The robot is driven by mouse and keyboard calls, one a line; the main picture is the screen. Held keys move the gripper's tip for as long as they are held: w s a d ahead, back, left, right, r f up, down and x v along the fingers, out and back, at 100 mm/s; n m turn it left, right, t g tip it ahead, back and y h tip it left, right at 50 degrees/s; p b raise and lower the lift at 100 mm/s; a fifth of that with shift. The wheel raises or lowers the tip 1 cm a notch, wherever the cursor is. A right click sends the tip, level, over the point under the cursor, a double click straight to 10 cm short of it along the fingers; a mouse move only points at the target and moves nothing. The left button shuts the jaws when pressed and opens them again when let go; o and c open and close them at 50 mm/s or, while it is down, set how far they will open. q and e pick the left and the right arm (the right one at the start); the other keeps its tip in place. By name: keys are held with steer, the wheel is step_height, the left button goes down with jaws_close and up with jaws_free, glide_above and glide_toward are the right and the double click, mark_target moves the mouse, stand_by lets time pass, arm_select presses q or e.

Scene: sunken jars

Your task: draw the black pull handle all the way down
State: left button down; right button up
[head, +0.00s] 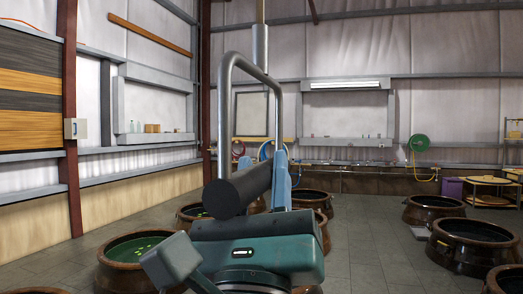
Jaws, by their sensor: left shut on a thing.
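The black pull handle (238,190) is a thick dark cylinder at the bottom of a grey metal loop (222,100). The loop hangs from a vertical rod (260,45) that runs up out of the picture. My left gripper (279,172), with a teal body and blue fingers, is shut on the black handle near its right end. The gripper body hides what lies just below the handle. The far finger is partly hidden behind the handle. My right gripper is not in view.
Several brown jars are sunk in the tiled floor, including one with green liquid (136,248) at left and a dark one (472,240) at right. A dark red post (69,120) stands at left. Shelves (490,181) stand at far right. Bare floor (365,235) lies right of the gripper.

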arm_select(q)
step_height(320, 180, down, 8)
steer(key=b, duration=0.3)
steer(key=shift+r+b, duration=0.2)
steer(key=shift+b, duration=0.15)
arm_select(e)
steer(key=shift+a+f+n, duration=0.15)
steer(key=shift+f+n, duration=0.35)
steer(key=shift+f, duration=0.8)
arm_select(q)
steer(key=shift+w+d+f, duration=0.1)
steer(key=c, duration=1.6)
jaws_free()
steer(key=o, duration=0.5)
